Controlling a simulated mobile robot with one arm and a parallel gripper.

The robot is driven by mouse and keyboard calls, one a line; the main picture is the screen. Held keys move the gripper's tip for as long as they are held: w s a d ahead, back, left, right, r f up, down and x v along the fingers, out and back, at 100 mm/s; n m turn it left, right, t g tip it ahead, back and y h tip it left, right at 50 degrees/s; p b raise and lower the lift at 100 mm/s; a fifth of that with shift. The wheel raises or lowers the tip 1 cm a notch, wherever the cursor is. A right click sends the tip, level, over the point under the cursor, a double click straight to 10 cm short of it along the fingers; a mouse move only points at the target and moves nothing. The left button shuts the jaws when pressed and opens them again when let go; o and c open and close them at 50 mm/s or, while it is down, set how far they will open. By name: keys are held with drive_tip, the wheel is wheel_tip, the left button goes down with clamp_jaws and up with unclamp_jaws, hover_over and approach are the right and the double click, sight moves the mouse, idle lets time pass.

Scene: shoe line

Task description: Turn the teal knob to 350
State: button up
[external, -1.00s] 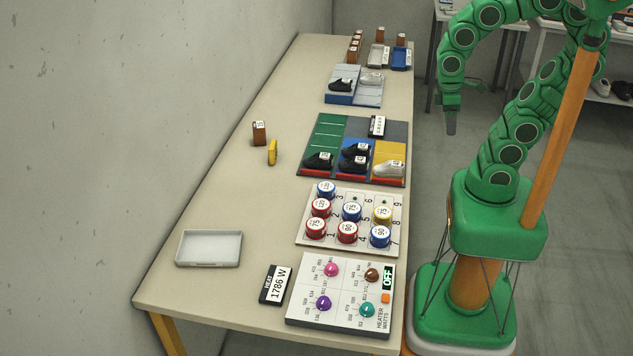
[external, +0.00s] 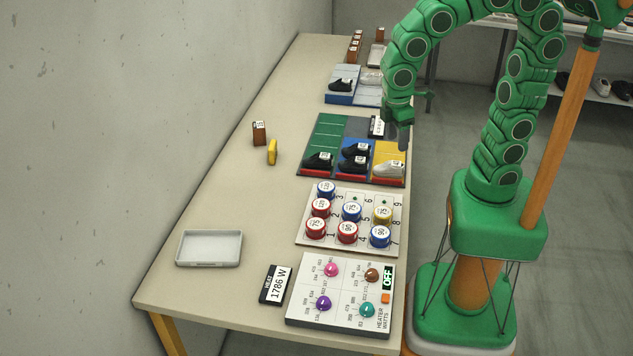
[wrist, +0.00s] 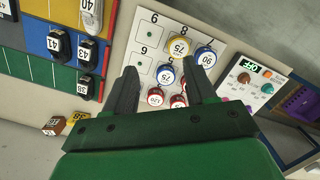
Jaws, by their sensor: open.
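The teal knob (external: 367,310) sits at the lower right of the white heater panel (external: 345,322), near the table's front end. A pink knob (external: 331,269), a brown knob (external: 372,275) and a purple knob (external: 323,303) share the panel. A black OFF display (external: 387,278) and an orange button (external: 385,298) are on its right side. My gripper (external: 404,140) hangs near the yellow section of the shoe board, well away from the panel and touching nothing visible. In the wrist view my gripper (wrist: 160,85) is open and empty, and the heater panel (wrist: 262,78) shows at the right.
A numbered board with several round tins (external: 350,212) lies between my gripper and the panel. A black display reading 1786 W (external: 275,285) is left of the panel. A white tray (external: 209,247) is farther left. Shoes stand on the coloured board (external: 328,130).

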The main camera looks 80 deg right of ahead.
drive_tip(key=w+a+f+n, duration=0.3)
drive_tip(key=w+a+n, duration=0.15)
drive_tip(key=a, duration=0.75)
drive_tip(key=n+t, duration=0.1)
drive_tip(key=n, duration=0.6)
hover_over(368, 306)
wheel_tip(368, 306, down, 10)
drive_tip(key=shift+r, duration=0.2)
drive_tip(key=shift+a+f, duration=0.1)
drive_tip(key=shift+f, duration=3.85)
clamp_jaws()
